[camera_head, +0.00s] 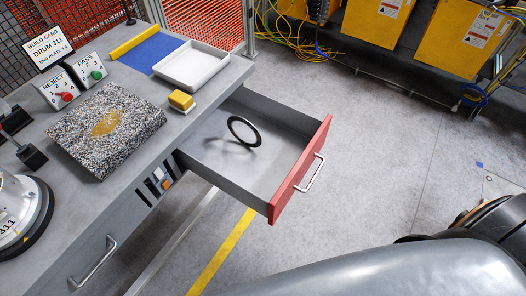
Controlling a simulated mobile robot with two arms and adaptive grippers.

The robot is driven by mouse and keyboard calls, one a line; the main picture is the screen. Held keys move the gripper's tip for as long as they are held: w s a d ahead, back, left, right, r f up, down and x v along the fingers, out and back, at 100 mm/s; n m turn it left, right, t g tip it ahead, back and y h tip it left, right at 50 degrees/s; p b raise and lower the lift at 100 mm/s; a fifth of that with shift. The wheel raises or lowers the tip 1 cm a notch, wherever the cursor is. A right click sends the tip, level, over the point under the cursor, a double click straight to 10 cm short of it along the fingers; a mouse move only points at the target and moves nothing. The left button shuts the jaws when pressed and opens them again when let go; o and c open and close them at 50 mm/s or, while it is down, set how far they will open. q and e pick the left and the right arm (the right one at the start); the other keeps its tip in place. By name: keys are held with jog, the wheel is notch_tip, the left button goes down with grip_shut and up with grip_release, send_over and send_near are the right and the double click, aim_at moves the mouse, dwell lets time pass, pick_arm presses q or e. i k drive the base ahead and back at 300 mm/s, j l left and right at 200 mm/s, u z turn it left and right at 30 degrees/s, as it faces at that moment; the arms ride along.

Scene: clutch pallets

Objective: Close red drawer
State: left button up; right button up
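The red drawer (301,172) is pulled open from the grey workbench, at the middle of the head view. Its red front faces right and carries a silver bar handle (311,174). Inside the grey drawer, a black ring (244,131) appears tilted up from the drawer floor. Neither of my grippers shows. Only a large grey-silver curved part and dark round parts, which look like my own arm, show at the lower right, apart from the drawer.
The bench top (133,192) holds a speckled block (106,128), a yellow-topped block (181,101), a white tray (191,65), a blue mat (150,56) and button boxes (60,90). A second handle (94,263) is at lower left. Floor right of the drawer is clear.

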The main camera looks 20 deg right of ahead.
aim_at(264, 179)
jog(key=l+z, duration=0.35)
jog(key=i+l+z, duration=0.1)
jog(key=z, duration=0.3)
jog(key=l, duration=0.1)
